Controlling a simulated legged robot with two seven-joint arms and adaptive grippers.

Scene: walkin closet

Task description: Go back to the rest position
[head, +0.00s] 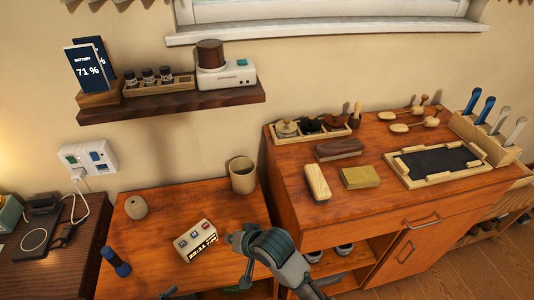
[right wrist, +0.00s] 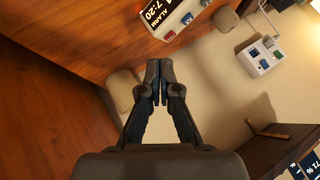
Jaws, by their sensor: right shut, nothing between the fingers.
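My right gripper (head: 247,276) hangs in front of the orange wooden table, at the right of the alarm clock, on an arm coming in from the lower right. In the right wrist view its two dark fingers (right wrist: 160,82) are together with nothing between them. The fingers are apart from the white alarm clock (head: 196,240), which also shows at the top of the right wrist view (right wrist: 172,14). Small dark parts at the bottom edge of the head view may belong to my left gripper (head: 168,293); its jaws cannot be made out.
A beige cup (head: 243,175), a round stone-like pot (head: 136,207) and a blue dumbbell (head: 116,262) stand or lie on the table. A taller wooden cabinet (head: 290,205) with brushes and a tray is at the right. A wall shelf (head: 172,103) hangs above.

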